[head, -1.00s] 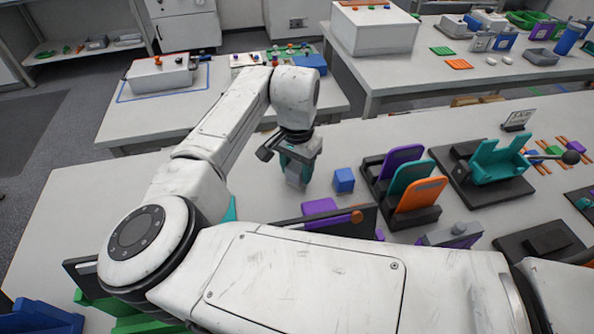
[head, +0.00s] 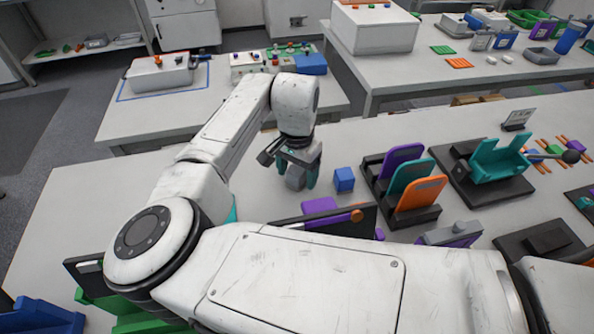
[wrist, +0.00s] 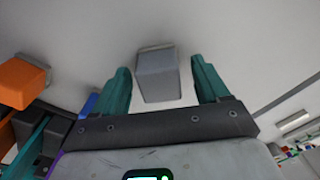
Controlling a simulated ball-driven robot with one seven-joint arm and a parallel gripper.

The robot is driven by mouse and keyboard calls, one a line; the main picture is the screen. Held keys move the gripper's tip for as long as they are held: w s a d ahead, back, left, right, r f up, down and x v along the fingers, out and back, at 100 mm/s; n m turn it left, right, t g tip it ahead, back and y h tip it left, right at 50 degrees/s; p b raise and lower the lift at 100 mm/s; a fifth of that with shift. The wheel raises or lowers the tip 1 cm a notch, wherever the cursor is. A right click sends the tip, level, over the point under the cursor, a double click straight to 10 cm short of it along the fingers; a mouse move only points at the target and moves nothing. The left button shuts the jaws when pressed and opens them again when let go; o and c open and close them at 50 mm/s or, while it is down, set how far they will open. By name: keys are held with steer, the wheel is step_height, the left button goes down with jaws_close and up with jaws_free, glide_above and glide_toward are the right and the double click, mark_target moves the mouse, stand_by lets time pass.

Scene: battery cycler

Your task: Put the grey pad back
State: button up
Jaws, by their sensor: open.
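A small grey block (head: 295,178), which looks like the grey pad, is on the pale table under my gripper in the head view. In the wrist view the grey block (wrist: 157,75) sits between the two teal fingers, with a gap on each side. My gripper (head: 297,178) is open, its fingers pointing down on either side of the block. The fingers also show in the wrist view (wrist: 162,82). Whether the block's underside rests fully on the table is hard to tell.
A blue cube (head: 344,180) stands just right of the gripper. Further right is a black rack (head: 415,215) with purple, teal and orange plates. A purple piece (head: 319,206) lies in front, by a dark upright panel (head: 340,222).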

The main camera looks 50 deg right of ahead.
mark_target(297, 169)
step_height(297, 169, up, 12)
steer(key=b, duration=0.1)
stand_by(0.4)
steer(key=shift+r, duration=0.25)
